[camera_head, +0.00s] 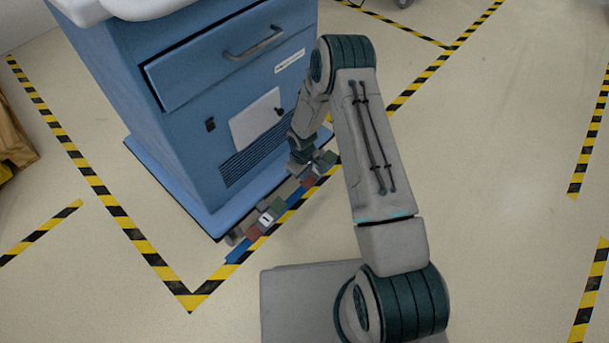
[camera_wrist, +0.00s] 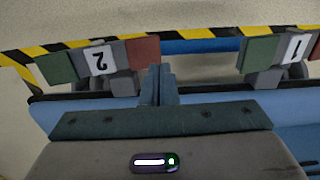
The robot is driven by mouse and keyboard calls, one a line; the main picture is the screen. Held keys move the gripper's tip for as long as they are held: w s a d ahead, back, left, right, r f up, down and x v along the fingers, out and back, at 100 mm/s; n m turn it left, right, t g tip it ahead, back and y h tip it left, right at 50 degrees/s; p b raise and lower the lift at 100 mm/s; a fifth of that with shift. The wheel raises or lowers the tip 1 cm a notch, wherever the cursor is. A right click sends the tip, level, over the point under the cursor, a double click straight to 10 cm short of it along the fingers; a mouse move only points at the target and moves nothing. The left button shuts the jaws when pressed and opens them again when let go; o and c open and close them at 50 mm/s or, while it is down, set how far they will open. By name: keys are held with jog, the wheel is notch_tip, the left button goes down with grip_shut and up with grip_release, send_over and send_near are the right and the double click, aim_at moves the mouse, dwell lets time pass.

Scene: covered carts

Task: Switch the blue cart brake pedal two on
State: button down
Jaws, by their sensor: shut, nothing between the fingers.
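The blue cart (camera_head: 190,150) stands at the left in the head view, with two pedal units along its lower front edge. Pedal two (camera_wrist: 100,60) is left of centre in the wrist view. Its white "2" label reads upside down, between a green pad (camera_wrist: 56,67) and a red pad (camera_wrist: 143,50). My gripper (camera_wrist: 158,84) is shut and empty, its fingertips just beside the red pad; I cannot tell whether they touch. In the head view my gripper (camera_head: 300,164) is low at the cart's front right, partly covering pedal two's unit.
Pedal one (camera_wrist: 293,48), with its own green pad, is at the right in the wrist view. A blue bar (camera_wrist: 200,46) runs between the units. The cart has a drawer handle (camera_head: 255,42) above. Yellow-black tape (camera_head: 150,252) marks the floor, which is clear to the right.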

notch_tip(320, 180, up, 9)
jog(key=s+a+p, duration=0.1)
jog(key=p, duration=0.1)
jog(key=shift+s+a, duration=0.2)
jog(key=shift+a, duration=0.05)
jog(key=shift+f, duration=0.1)
jog(key=s+d+r+m+p, duration=0.1)
jog(key=s+d+r+p, duration=0.3)
jog(key=r, duration=1)
jog(key=w+d+r+m+t+h+p, duration=0.1)
jog(key=r+m+p, duration=0.1)
jog(key=r+p, duration=0.8)
jog(key=s+d+r+m+p, duration=0.1)
jog(key=s+d+r+p, duration=0.15)
jog(key=r, duration=1.45)
jog(key=s+d+r+m+p, duration=0.1)
jog(key=s+r+p, duration=0.3)
jog(key=r, duration=0.5)
jog(key=s+d+r+m+t+p, duration=0.1)
jog(key=s+r+m+p, duration=0.1)
jog(key=s+r+p, duration=0.3)
jog(key=s+d+r+m+y+p, duration=0.1)
jog(key=s+r+p, duration=0.4)
jog(key=s+r, duration=0.4)
notch_tip(320, 180, up, 5)
jog(key=shift+s+d+f+m+t, duration=0.1)
jog(key=shift+s+d+m+t, duration=0.05)
jog(key=shift+d+m+t, duration=0.2)
